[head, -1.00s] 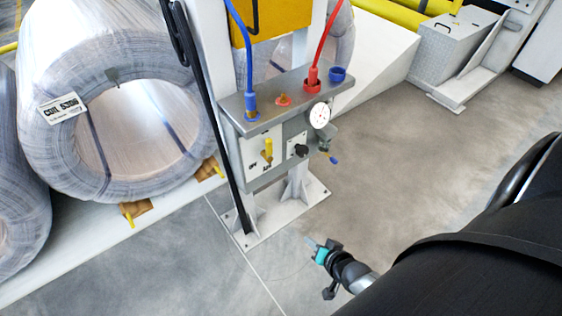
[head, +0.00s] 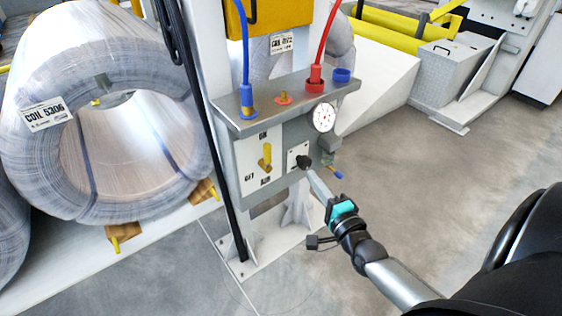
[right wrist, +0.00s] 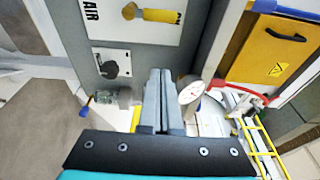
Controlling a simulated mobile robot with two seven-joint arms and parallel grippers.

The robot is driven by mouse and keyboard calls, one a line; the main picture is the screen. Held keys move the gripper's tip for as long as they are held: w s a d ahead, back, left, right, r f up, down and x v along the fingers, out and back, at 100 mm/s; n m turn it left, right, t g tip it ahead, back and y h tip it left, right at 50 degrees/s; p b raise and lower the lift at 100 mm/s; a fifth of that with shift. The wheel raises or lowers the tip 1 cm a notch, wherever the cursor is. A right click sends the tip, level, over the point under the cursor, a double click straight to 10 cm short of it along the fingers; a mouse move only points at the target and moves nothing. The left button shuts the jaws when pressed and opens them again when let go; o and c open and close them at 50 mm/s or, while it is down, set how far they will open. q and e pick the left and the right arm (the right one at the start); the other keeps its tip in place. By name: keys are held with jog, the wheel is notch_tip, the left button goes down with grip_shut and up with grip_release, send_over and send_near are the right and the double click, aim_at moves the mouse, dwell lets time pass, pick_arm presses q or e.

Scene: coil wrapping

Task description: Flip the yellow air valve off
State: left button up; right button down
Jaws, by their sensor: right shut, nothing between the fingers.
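The yellow air valve (head: 266,158) is a small lever on a white plate on the grey panel box. Its handle stands upright in the head view, toward the label at the plate's top; the lower-left label appears to read OFF. The valve also shows at the top of the right wrist view (right wrist: 150,14), its handle pointing right at the ON label. My right gripper (head: 311,176) is shut and empty, in front of the panel, to the right of and below the valve. Its shut fingers (right wrist: 160,75) show in the right wrist view, apart from the lever. My left gripper is not in view.
A black knob (head: 303,161) sits right of the valve, close to my fingertips in the head view. A gauge (head: 323,117), a blue hose (head: 246,60) and a red hose (head: 326,45) are nearby. A wrapped coil (head: 105,120) stands left. Floor at right is clear.

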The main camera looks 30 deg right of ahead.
aim_at(265, 156)
pick_arm(q)
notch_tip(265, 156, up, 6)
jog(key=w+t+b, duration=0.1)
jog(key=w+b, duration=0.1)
jog(key=b, duration=0.1)
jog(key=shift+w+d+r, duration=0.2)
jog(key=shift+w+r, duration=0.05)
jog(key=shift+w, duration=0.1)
pick_arm(e)
jog(key=w+a, duration=0.2)
jog(key=w, duration=0.9)
jog(key=shift+w+a, duration=0.15)
jog(key=shift+w, duration=0.05)
jog(key=shift+a+n, duration=0.15)
jog(key=shift+n, duration=0.15)
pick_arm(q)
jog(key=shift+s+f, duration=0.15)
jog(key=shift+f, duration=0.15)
pick_arm(e)
jog(key=shift+a, duration=0.1)
